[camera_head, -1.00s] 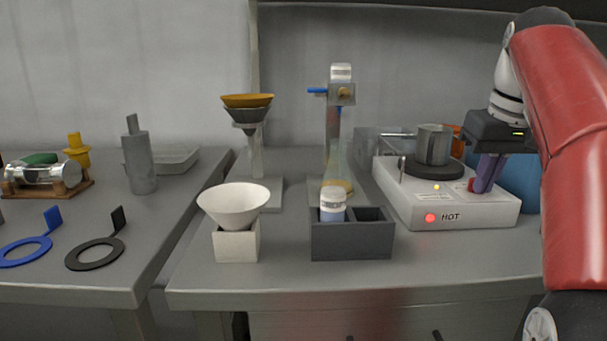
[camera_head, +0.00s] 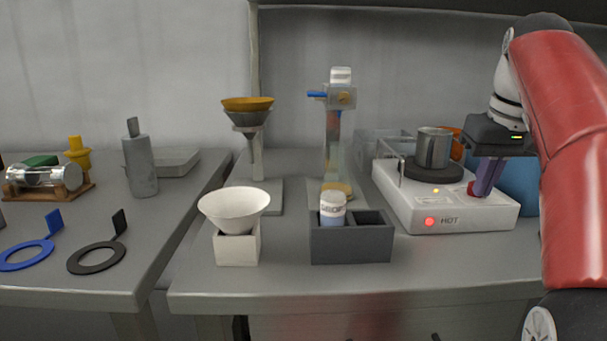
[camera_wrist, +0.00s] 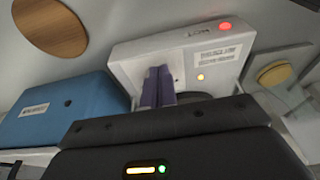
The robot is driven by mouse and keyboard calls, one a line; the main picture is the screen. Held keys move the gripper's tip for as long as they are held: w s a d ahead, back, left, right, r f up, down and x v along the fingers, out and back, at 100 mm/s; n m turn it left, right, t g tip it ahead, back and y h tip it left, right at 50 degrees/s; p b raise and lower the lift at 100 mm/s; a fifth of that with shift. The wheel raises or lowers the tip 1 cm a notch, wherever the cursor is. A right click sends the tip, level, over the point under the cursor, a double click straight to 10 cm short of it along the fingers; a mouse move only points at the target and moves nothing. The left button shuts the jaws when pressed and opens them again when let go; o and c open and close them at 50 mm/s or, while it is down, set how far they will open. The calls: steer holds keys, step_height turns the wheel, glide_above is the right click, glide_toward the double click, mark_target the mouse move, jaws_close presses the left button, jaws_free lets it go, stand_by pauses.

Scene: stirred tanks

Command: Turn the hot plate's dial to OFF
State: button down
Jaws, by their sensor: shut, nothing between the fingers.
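The white hot plate (camera_head: 455,215) stands on the right of the bench. Its front bears the word HOT beside a lit red lamp (camera_head: 430,221), and a small yellow light glows on its top. A metal pot (camera_head: 433,148) sits on its dark round heating plate. A red part, seemingly the dial (camera_head: 471,188), shows just left of my fingers. My gripper (camera_head: 484,190) points down at the hot plate's right side, its purple fingers together. In the wrist view my gripper (camera_wrist: 158,87) is against the hot plate (camera_wrist: 205,55), hiding the dial; I cannot tell whether they touch or the dial's setting.
A blue box (camera_wrist: 60,110) stands close beside the hot plate. An orange object (camera_head: 457,150) is behind the pot. A dark two-slot holder (camera_head: 350,243) with a white-capped bottle (camera_head: 332,207) stands to the left, near a white funnel (camera_head: 234,208). Bench front is mostly clear.

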steer(key=shift+d+p, duration=0.5)
steer(key=shift+p, duration=0.4)
steer(key=shift+s, duration=0.45)
steer(key=w+p+v, duration=0.1)
steer(key=v, duration=0.4)
steer(key=shift+w+r, duration=0.15)
steer(key=shift+r, duration=0.4)
